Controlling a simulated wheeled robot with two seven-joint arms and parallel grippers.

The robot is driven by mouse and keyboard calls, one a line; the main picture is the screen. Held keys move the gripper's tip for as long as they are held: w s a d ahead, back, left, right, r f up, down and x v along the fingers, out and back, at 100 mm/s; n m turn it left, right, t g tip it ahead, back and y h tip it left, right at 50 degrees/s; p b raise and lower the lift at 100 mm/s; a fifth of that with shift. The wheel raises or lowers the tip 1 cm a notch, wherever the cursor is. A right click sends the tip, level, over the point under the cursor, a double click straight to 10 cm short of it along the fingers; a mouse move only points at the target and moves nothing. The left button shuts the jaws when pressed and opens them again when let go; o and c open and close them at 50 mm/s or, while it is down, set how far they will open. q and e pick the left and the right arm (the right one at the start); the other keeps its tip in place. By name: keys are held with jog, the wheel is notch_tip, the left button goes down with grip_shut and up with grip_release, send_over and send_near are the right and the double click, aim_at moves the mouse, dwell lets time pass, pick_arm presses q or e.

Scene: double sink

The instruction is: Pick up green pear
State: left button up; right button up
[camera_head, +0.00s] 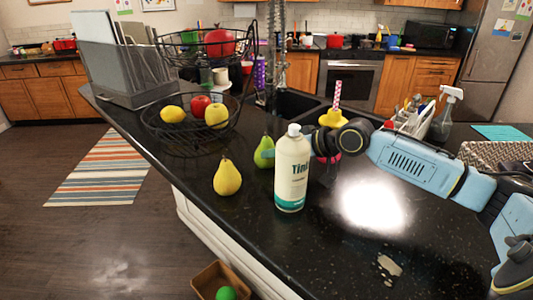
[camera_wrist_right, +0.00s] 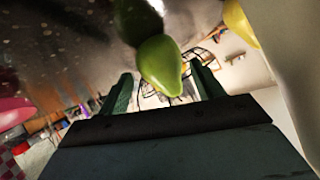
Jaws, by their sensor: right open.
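The green pear (camera_head: 264,152) stands on the black counter, just left of and behind a white bottle that hides part of its right side. In the right wrist view the green pear (camera_wrist_right: 160,62) is close in front of the jaws, between the two finger lines. My right gripper (camera_wrist_right: 161,76) is open, with a finger on each side of the pear's narrow end; I cannot tell whether either touches it. In the head view my right arm reaches in from the right, and the bottle hides the gripper's fingertips. My left gripper is not in view.
The white bottle (camera_head: 292,170) stands close in front of the gripper. A yellow pear (camera_head: 227,178) stands left of the green one. A wire fruit basket (camera_head: 184,136) is behind left, and the sink (camera_head: 295,104) behind. The front right counter is mostly clear.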

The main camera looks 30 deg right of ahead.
jog(key=shift+x, duration=1.55)
jog(key=c, duration=0.7)
jog(key=shift+c, duration=0.5)
